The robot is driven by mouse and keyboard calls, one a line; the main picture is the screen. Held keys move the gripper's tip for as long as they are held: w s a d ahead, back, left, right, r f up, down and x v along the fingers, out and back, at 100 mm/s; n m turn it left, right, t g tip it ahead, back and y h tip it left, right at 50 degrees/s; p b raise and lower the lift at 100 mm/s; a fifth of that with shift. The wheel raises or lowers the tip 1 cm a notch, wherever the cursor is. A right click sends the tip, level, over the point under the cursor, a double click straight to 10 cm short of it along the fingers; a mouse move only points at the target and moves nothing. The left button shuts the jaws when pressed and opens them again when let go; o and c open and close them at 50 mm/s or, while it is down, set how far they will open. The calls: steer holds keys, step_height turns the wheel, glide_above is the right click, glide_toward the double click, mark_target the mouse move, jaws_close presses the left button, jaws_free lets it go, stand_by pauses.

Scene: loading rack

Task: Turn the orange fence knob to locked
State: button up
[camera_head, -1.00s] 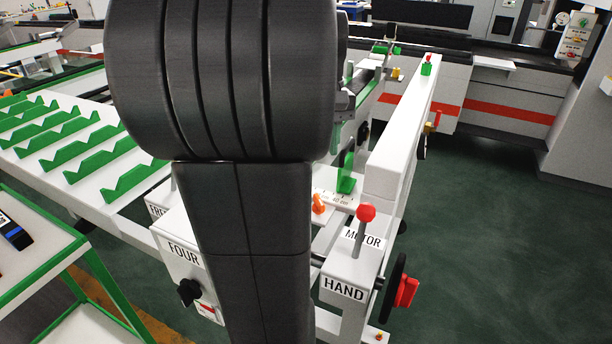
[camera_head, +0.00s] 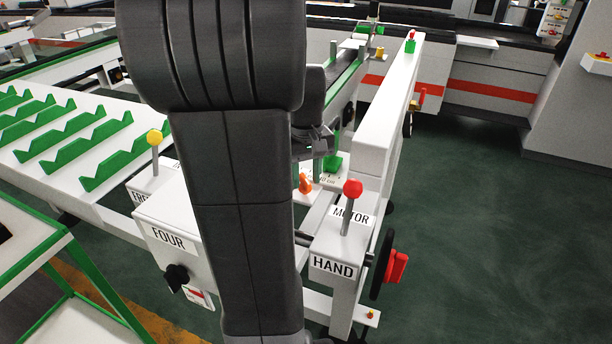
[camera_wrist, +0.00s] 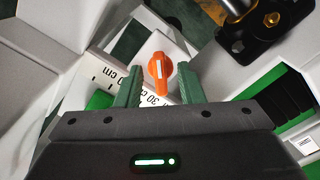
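The orange fence knob (camera_wrist: 161,70) shows in the wrist view on a white surface beside a scale marked in cm (camera_wrist: 105,76). A white stripe on the knob runs nearly up and down in that view. My gripper (camera_wrist: 157,82) is open, with its two green fingers on either side of the knob in the picture. I cannot tell whether the fingers touch it or how deep they reach. In the head view the knob (camera_head: 305,184) shows as a small orange shape right of my arm, partly hidden.
A red-topped lever (camera_head: 352,189) stands on the HAND/MOTOR box, with a red-handled wheel (camera_head: 396,266) at its side. A black fitting (camera_wrist: 262,30) is near my gripper. Open floor lies right.

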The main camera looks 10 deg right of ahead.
steer(key=shift+f, duration=0.1)
jaws_close()
stand_by(0.3)
steer(key=m+p, duration=0.2)
steer(key=m, duration=0.1)
steer(key=shift+m, duration=0.3)
steer(key=shift+a+m+p, duration=0.15)
steer(key=shift+m+p, duration=0.65)
steer(key=shift+m, duration=1.5)
steer(key=shift+w, duration=0.1)
jaws_free()
